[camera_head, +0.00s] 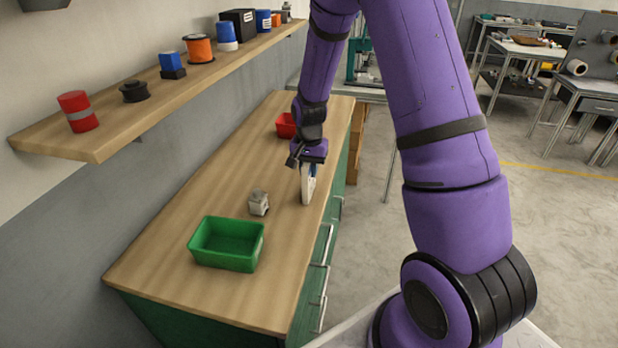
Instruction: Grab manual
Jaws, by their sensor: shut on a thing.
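The manual (308,187) is a thin white booklet with some blue near its top. It stands upright on edge at the right side of the wooden bench top, and I cannot tell whether its lower edge touches the wood. My gripper (308,165) is above it, pointing down, and is shut on its upper part. The fingers and the manual's top edge are partly hidden by the gripper body and the viewing angle.
A small grey block (258,203) and a green bin (226,244) are left of the manual on the bench (190,288). A red bin (286,126) stands behind my gripper. A wall shelf (97,150) with several reels and boxes overhangs the left side.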

